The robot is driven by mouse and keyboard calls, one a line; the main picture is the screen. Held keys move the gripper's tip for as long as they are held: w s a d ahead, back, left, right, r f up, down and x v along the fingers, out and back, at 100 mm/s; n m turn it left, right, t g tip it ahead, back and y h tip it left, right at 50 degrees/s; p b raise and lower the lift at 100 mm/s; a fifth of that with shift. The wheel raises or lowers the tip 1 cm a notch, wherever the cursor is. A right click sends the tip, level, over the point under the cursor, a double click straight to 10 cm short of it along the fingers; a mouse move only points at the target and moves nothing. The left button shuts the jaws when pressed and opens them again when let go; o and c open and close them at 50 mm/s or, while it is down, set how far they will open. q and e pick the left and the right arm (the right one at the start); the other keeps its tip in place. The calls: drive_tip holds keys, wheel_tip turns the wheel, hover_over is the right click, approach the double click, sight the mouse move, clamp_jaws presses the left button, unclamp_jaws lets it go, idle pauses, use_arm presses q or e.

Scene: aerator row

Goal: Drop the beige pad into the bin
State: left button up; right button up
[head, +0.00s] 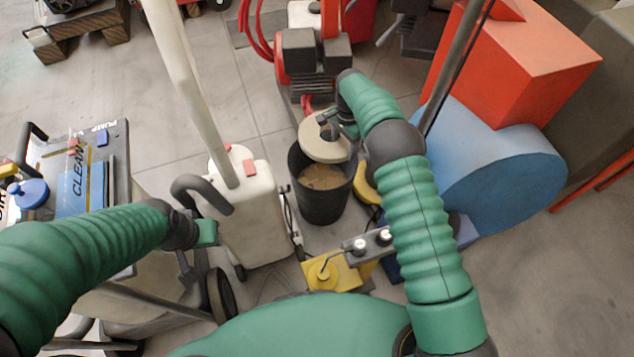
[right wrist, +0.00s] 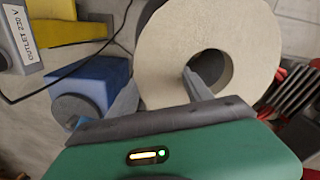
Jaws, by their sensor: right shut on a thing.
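The beige pad (head: 325,148), a thick disc with a centre hole, is over the mouth of the black bin (head: 322,206) in the head view. My right gripper (head: 334,128) is shut on it. In the right wrist view the pad (right wrist: 245,45) shows large, with one finger of the right gripper (right wrist: 160,84) in its hole and the other outside its rim. The bin stands upright on the floor with brownish material (head: 322,177) inside; the pad hides part of its opening. My left gripper (head: 208,232) is away to the left, its jaws unclear.
A white tank machine (head: 262,215) with a grey hose stands left of the bin. A yellow box (head: 335,275) is in front of it. A red and black motor unit (head: 305,65) is behind, and a blue drum (head: 505,165) is right of my right arm.

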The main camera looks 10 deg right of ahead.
drive_tip(key=shift+a+f+b, duration=0.4)
drive_tip(key=shift+f+b, duration=0.05)
drive_tip(key=shift+f, duration=0.2)
wheel_tip(320, 180, down, 5)
drive_tip(key=b, duration=0.4)
drive_tip(key=shift+d, duration=0.15)
drive_tip(key=o, duration=1.4)
drive_tip(key=shift+o, duration=0.2)
drive_tip(key=shift+r, duration=0.1)
wheel_tip(320, 180, up, 17)
drive_tip(key=p, duration=0.6)
drive_tip(key=shift+f+p, duration=0.2)
drive_tip(key=shift+p, duration=0.1)
